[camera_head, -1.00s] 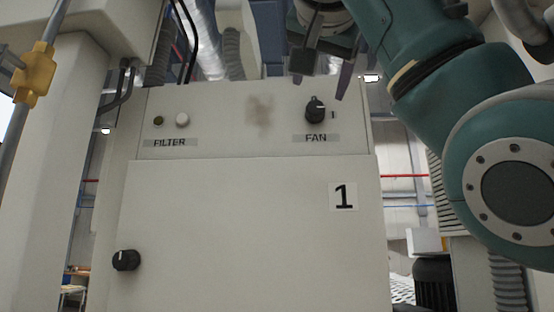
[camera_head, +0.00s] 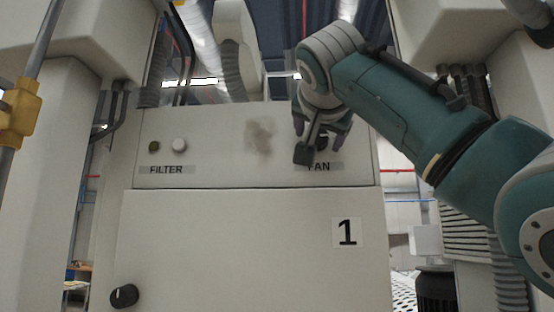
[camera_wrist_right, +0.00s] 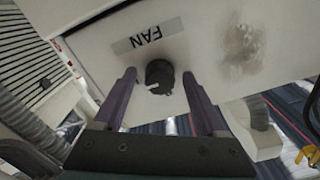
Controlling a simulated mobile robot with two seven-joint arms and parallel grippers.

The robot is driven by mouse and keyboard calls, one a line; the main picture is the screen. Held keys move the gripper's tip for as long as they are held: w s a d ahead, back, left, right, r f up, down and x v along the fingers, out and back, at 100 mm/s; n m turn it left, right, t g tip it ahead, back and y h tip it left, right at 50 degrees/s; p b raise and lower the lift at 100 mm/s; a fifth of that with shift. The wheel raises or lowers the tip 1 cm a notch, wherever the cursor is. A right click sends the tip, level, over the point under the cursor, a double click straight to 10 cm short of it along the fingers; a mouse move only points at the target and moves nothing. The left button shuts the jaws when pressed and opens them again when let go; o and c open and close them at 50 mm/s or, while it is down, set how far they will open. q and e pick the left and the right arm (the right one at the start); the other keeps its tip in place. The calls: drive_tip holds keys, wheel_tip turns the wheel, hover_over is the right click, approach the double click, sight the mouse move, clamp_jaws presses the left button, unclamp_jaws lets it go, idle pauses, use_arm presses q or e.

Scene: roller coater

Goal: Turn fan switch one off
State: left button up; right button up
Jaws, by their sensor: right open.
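The fan switch (camera_wrist_right: 159,75) is a black round knob on the cream panel, beside the FAN label (camera_wrist_right: 147,36) in the right wrist view. In the head view it is mostly hidden behind my right gripper (camera_head: 322,138), above the FAN label (camera_head: 319,167). My right gripper (camera_wrist_right: 160,100) is open, its two purple fingers reaching toward the panel on either side of the knob. The knob lies between the fingers, and I cannot tell whether they touch it. A small white mark shows near the knob's edge. My left gripper is not in view.
The cabinet door (camera_head: 230,245) carries a number 1 sign (camera_head: 347,232) and a black knob (camera_head: 124,296). Two small FILTER buttons (camera_head: 179,145) sit left on the panel. A white pillar (camera_head: 45,190) and yellow fitting (camera_head: 20,112) stand at the left.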

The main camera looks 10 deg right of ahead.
drive_tip(key=shift+c, duration=0.4)
clamp_jaws()
drive_tip(key=shift+n, duration=0.3)
drive_tip(key=n+b, duration=0.1)
drive_tip(key=n, duration=0.2)
drive_tip(key=shift+b, duration=0.4)
drive_tip(key=n+b, duration=0.1)
drive_tip(key=n, duration=0.3)
drive_tip(key=n+b, duration=0.1)
drive_tip(key=n, duration=0.5)
drive_tip(key=shift+n, duration=0.4)
drive_tip(key=shift+n+b, duration=0.35)
drive_tip(key=shift+n, duration=1.35)
